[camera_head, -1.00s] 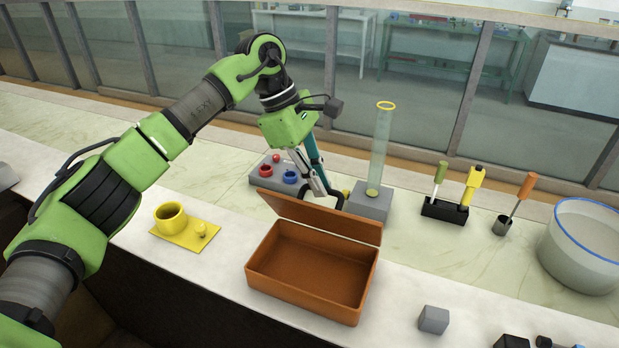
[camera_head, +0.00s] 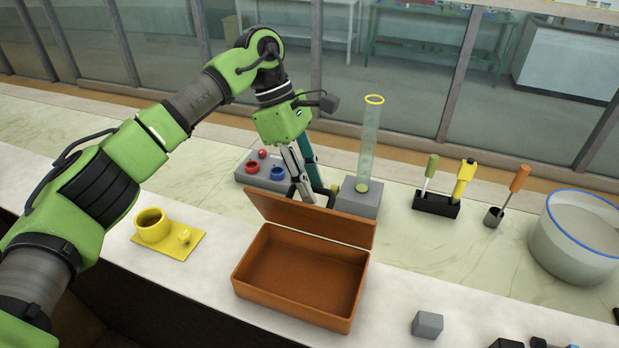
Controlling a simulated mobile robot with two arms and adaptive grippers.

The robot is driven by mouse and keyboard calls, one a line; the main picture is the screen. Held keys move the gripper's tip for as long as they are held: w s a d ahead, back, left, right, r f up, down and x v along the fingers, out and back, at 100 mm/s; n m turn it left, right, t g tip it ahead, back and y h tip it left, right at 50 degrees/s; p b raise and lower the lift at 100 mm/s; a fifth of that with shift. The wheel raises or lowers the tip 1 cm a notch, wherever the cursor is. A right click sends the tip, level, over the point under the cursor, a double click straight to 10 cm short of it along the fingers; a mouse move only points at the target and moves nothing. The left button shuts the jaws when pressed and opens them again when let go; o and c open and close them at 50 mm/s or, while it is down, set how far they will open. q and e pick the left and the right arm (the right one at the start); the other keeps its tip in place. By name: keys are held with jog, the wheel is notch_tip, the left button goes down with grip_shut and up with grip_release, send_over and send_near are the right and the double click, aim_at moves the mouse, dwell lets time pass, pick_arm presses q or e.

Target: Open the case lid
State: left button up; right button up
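The brown case (camera_head: 300,318) stands on the pale counter with its inside empty and in view. Its lid (camera_head: 310,218) is swung up at the back edge and leans a little away from the case body. My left gripper (camera_head: 316,200) reaches down behind the lid, and its fingertips are partly hidden by the lid's top edge. I cannot tell if it touches the lid or how far its fingers are apart. My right gripper is not in view.
A grey block with a glass cylinder (camera_head: 370,140) stands close behind the lid. A grey stand with red and blue rings (camera_head: 265,172) is behind left. A yellow mug (camera_head: 152,226) is left, a grey cube (camera_head: 427,324) right. A large tub (camera_head: 575,240) is far right.

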pick_arm(q)
jog(key=v, duration=1.2)
jog(key=shift+w+d, duration=0.2)
jog(key=shift+w, duration=0.05)
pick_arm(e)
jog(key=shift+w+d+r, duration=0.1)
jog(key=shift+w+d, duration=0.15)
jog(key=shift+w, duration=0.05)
